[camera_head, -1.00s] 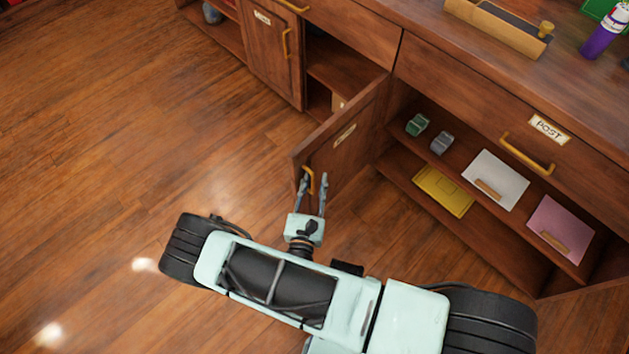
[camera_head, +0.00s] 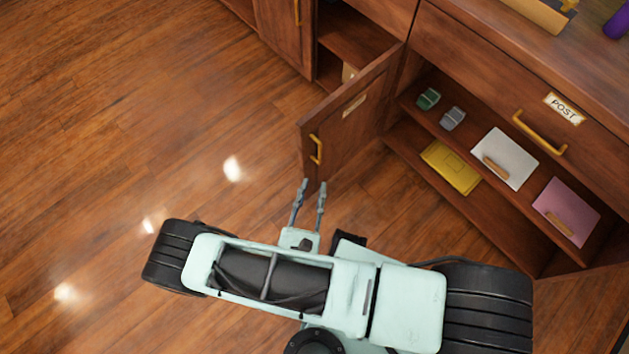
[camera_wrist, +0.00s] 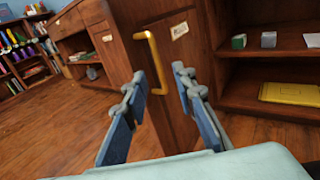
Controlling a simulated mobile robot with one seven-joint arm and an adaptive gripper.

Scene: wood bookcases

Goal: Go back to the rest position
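My gripper (camera_head: 313,187) is open and empty in the head view, its two fingers apart and pointing at the open cabinet door. The wooden cabinet door (camera_head: 350,122) stands swung out from the bookcase. Its yellow handle (camera_head: 317,149) is a little beyond my fingertips and clear of them. In the wrist view the gripper (camera_wrist: 158,78) has its fingers spread, and the handle (camera_wrist: 155,62) shows between and beyond them, not gripped.
The open shelves (camera_head: 440,152) right of the door hold a green and a grey block, a yellow folder (camera_head: 450,167), a white folder (camera_head: 505,158) and a pink folder (camera_head: 566,211). A drawer marked POST (camera_head: 500,85) is shut. The wood floor (camera_head: 130,110) to the left is clear.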

